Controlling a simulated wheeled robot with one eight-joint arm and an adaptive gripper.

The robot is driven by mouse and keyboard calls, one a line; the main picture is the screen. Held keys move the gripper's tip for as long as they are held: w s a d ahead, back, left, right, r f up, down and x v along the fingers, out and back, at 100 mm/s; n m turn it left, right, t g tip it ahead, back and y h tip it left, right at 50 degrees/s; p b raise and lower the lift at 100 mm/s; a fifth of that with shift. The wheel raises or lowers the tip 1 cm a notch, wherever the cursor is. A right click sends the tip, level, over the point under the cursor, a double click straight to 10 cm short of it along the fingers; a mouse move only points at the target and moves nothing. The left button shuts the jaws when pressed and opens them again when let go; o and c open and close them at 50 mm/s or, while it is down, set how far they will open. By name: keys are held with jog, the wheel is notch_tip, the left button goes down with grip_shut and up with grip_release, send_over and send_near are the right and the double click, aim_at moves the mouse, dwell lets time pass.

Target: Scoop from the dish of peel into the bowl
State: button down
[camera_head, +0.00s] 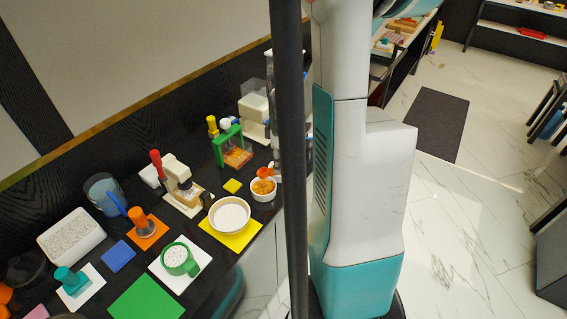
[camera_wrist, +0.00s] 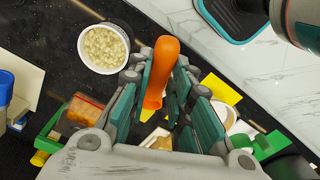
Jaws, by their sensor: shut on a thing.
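My gripper (camera_wrist: 165,88) is shut on the handle of an orange scoop (camera_wrist: 161,64) in the wrist view. In the head view, an orange piece that looks like the scoop (camera_head: 265,171) shows just above a small white dish of orange peel (camera_head: 263,196); contact cannot be told. A wider white bowl (camera_head: 230,231) with pale contents stands on a yellow mat (camera_head: 246,240), nearer the front of the counter. In the wrist view, part of a white bowl (camera_wrist: 230,115) shows beyond the fingers. My gripper is mostly hidden behind the dark column in the head view.
A white dish of pale cubes (camera_wrist: 84,60) stands beside the gripper in the wrist view. A green frame (camera_head: 218,151), a cream device (camera_head: 178,174) and a green cup (camera_head: 178,262) crowd the dark counter.

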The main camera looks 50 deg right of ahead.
jog(key=shift+w+a+f+g+h+b, duration=0.2)
jog(key=shift+w+f+g+h+b, duration=0.15)
jog(key=shift+f+g+b, duration=0.3)
jog(key=shift+w+a+f+g+h+b, duration=0.25)
jog(key=shift+w+f+g+b, duration=0.2)
jog(key=shift+f+g+b, duration=0.15)
jog(key=shift+f+b, duration=0.6)
jog(key=shift+f, duration=0.05)
jog(key=shift+w+a+f+b, duration=0.1)
jog(key=shift+w+f+b, duration=0.1)
jog(key=shift+f+b, duration=0.25)
jog(key=shift+w+f+b, duration=0.2)
jog(key=shift+f+b, duration=0.1)
jog(key=shift+f, duration=0.2)
jog(key=shift+s+r+p, duration=0.15)
jog(key=shift+r+p, duration=1.05)
jog(key=shift+r, duration=0.5)
jog(key=shift+s+d+r+t+y+p, duration=0.35)
jog(key=shift+s+r+t+p, duration=0.2)
jog(key=shift+t, duration=0.2)
jog(key=shift+s+d+r+t+y+p, duration=0.2)
jog(key=shift+s+r+t+y+p, duration=0.15)
jog(key=shift+s+r+t+p, duration=0.25)
jog(key=shift+w, duration=0.2)
jog(key=shift+f, duration=0.1)
